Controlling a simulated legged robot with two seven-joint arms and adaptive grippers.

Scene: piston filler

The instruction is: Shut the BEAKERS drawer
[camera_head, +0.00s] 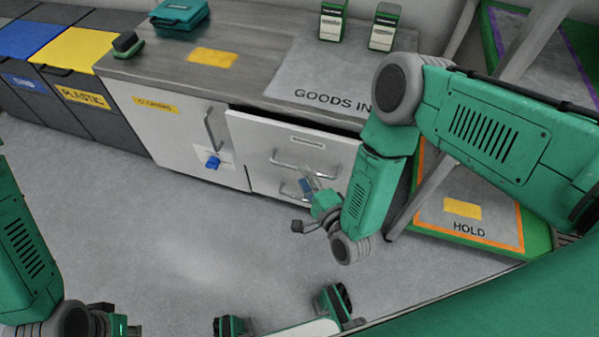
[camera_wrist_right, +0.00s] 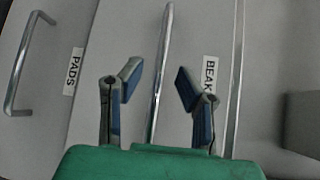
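The BEAKERS drawer (camera_head: 262,142) is the top drawer of the white cabinet front. It stands partly pulled out, with a dark gap under the worktop. My right gripper (camera_head: 308,183) is in front of it at the handle. In the right wrist view, the BEAKERS label (camera_wrist_right: 209,75) is partly hidden by a finger. The drawer's bar handle (camera_wrist_right: 162,60) runs between the two spread fingers of my right gripper (camera_wrist_right: 158,85), with space on both sides. My left gripper (camera_head: 120,325) is only partly in view at the bottom left, its fingers not visible.
The PADS drawer, with its label (camera_wrist_right: 73,70) and handle (camera_wrist_right: 18,65), lies below. A white door (camera_head: 175,125) with a blue piece (camera_head: 213,162) is to the left. A HOLD board (camera_head: 470,212) and grey posts stand right. Floor in front is clear.

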